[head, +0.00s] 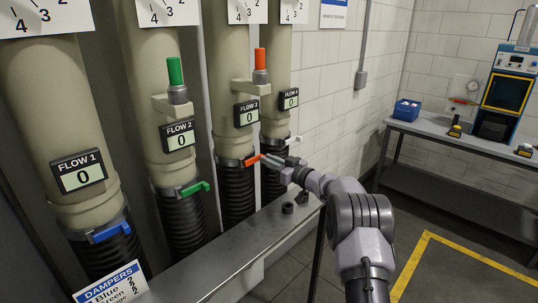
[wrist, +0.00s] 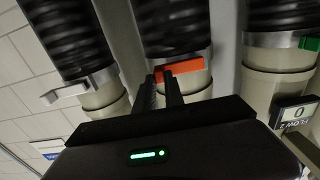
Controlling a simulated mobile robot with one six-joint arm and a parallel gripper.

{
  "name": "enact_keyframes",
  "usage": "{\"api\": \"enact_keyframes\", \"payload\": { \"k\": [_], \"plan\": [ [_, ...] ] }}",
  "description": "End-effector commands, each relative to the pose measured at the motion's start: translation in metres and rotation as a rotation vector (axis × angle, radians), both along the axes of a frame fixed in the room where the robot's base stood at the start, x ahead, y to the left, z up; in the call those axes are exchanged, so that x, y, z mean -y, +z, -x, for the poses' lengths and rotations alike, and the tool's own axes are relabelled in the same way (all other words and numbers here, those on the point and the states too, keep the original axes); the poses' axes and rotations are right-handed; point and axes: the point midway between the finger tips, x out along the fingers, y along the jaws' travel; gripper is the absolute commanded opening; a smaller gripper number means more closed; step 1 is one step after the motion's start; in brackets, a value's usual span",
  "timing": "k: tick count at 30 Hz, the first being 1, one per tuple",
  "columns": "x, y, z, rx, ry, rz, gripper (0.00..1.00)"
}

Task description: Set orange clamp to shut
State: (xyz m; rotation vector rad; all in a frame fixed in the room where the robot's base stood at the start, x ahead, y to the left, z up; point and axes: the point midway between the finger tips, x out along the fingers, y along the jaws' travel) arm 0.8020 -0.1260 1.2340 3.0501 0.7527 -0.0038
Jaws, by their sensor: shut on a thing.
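The orange clamp (head: 251,160) is a lever on the dark band around the FLOW 3 duct, where the pale pipe meets the black ribbed hose. My gripper (head: 267,158) reaches it from the right and is shut on its lever. In the wrist view the orange clamp (wrist: 183,67) lies across the duct, and the two dark fingers of my gripper (wrist: 160,82) are at its left end. The fingers hide part of the lever.
The blue clamp (head: 110,232) and green clamp (head: 194,188) are on the ducts to the left. A white clamp (head: 294,140) is just behind my gripper. A workbench (head: 440,131) stands at right.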

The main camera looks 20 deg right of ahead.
Motion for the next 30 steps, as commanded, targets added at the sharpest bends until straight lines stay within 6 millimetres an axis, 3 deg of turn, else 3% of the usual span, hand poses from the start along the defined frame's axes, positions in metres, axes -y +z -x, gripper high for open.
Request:
{"api": "enact_keyframes", "payload": {
  "k": [16, 17, 20, 30],
  "plan": [
    [0.0001, 0.0039, -0.0014, 0.007, 0.019, -0.002, 0.0],
    [0.0001, 0.004, -0.0014, 0.007, 0.019, -0.002, 0.19],
    [0.0, 0.0032, -0.0013, 0.005, 0.019, -0.001, 0.35],
    [0.0021, 0.0019, 0.0019, 0.003, 0.019, -0.001, 0.35]
  ]
}}
